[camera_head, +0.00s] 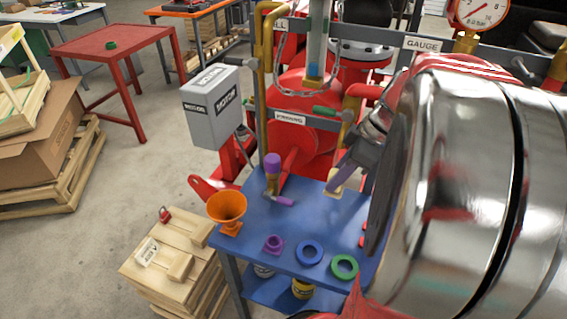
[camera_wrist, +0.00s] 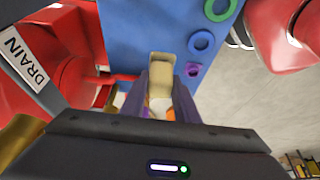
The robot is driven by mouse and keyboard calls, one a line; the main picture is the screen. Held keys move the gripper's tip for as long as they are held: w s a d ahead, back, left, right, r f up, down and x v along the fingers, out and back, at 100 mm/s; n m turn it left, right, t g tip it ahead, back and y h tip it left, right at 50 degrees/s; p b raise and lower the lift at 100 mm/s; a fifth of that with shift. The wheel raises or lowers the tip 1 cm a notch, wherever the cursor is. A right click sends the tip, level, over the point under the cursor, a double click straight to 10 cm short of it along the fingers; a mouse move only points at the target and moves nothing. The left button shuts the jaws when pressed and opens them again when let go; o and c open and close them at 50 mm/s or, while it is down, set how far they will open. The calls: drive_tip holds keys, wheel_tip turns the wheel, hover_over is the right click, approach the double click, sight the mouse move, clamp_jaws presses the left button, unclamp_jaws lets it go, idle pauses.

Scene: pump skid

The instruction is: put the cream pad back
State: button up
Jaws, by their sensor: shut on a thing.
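The cream pad (camera_head: 338,179) is a small pale block between the fingertips of my gripper (camera_head: 347,165), over the back right part of the blue bench (camera_head: 305,222). In the wrist view the cream pad (camera_wrist: 161,72) sticks out beyond the two dark fingers of my gripper (camera_wrist: 161,85), which are shut on it. The blue bench top lies behind it in that view. I cannot tell whether the pad touches the bench.
On the bench are an orange funnel (camera_head: 228,207), a purple flanged piece (camera_head: 273,244), a blue ring (camera_head: 309,252), a green ring (camera_head: 344,266) and a purple-topped brass fitting (camera_head: 272,172). Red pump piping (camera_head: 300,125) stands behind. A wooden crate (camera_head: 170,255) is at left.

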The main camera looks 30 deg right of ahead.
wheel_tip(320, 180, down, 10)
drive_tip(key=shift+f, duration=0.2)
drive_tip(key=shift+f, duration=2.1)
drive_tip(key=o, duration=1)
drive_tip(key=shift+r, duration=0.1)
drive_tip(key=v, duration=1.2)
